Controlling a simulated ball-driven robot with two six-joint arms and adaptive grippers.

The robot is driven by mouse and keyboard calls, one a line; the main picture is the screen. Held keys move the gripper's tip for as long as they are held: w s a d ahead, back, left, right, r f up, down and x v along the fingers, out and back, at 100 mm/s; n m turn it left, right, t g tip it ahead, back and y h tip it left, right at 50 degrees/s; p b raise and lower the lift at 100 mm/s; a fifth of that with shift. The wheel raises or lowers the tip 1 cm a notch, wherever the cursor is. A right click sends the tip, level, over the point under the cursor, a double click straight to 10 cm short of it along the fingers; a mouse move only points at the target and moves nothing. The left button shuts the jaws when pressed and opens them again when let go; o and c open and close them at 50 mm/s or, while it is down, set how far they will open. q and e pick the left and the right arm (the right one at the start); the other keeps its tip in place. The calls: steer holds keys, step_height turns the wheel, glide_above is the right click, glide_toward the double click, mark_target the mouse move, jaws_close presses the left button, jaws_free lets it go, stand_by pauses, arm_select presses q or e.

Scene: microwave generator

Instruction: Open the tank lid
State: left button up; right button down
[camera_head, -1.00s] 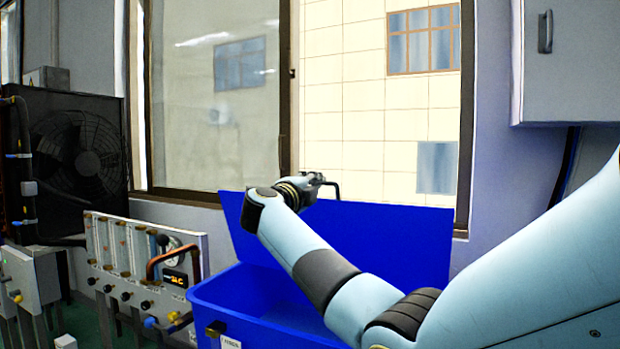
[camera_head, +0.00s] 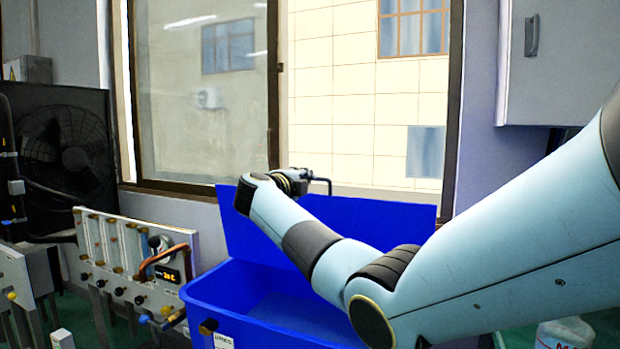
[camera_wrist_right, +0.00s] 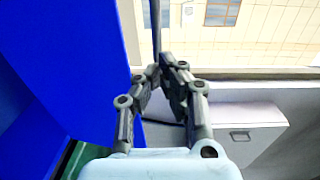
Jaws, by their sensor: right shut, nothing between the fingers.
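The blue tank (camera_head: 255,332) stands low in the middle of the head view, its top open and part of its inside showing. Its blue lid (camera_head: 375,222) stands raised at the back, near upright, under the window. My right gripper (camera_head: 320,183) is at the lid's top edge, with my right arm crossing in front of the lid and tank. In the right wrist view, the right gripper (camera_wrist_right: 160,68) is shut and empty, with the blue lid (camera_wrist_right: 75,50) beside it on the left. I cannot tell if they touch. My left gripper is not in view.
A panel with flow tubes and knobs (camera_head: 125,250) stands left of the tank. A dark fan unit (camera_head: 62,150) is behind it. A grey wall cabinet (camera_head: 570,65) hangs at upper right. A white bottle (camera_head: 562,333) stands at lower right.

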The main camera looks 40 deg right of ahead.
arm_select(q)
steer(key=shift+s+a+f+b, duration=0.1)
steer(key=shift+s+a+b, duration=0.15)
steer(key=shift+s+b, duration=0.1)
arm_select(e)
steer(key=v, duration=1.1)
steer(key=shift+s+a, duration=0.15)
steer(key=shift+a, duration=0.25)
